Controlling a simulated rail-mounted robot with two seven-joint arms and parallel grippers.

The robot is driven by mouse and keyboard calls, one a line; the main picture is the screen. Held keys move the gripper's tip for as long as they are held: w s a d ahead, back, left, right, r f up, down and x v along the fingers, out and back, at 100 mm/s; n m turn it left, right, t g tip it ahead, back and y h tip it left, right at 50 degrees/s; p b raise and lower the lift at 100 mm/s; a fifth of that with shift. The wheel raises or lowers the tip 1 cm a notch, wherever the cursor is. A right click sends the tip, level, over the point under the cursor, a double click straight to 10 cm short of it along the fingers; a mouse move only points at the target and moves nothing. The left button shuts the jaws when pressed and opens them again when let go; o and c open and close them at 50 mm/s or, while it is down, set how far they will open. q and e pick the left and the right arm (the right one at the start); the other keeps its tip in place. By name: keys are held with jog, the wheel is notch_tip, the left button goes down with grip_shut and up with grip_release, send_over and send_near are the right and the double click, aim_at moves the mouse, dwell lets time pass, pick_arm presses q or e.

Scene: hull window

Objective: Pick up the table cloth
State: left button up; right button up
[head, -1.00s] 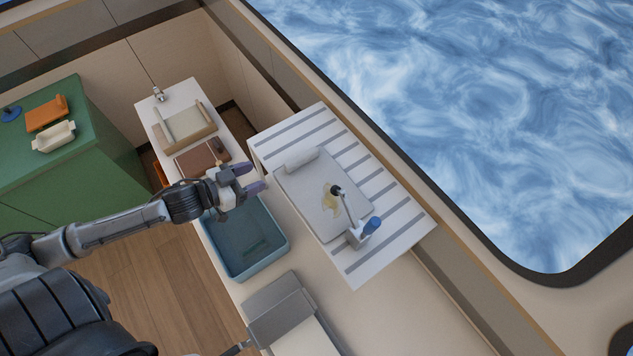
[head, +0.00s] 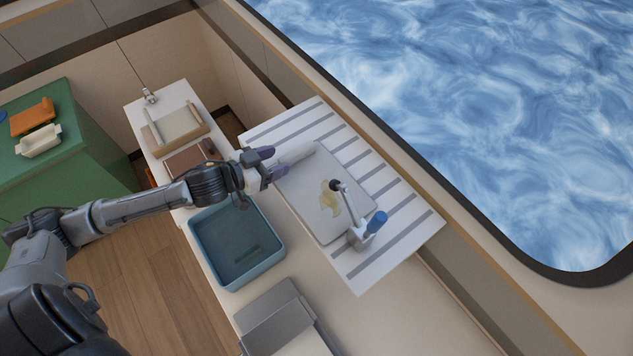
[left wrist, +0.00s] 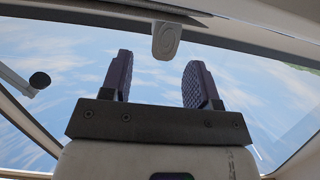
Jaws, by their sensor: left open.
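My right gripper is not in view.
A jointed device with a blue knob (head: 376,221) stands at the tray's right end. A blue-grey bin (head: 264,268) is below my left forearm. A large window (head: 480,110) lies beyond.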

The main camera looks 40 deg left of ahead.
aim_at(291, 154)
pick_arm(q)
jog(key=shift+b+x, duration=1.1)
jog(key=shift+x, duration=0.2)
jog(key=shift+b+x, duration=0.5)
jog(key=shift+x, duration=0.75)
jog(key=shift+w+a+r, duration=0.1)
jog(key=shift+r, duration=0.05)
grip_shut()
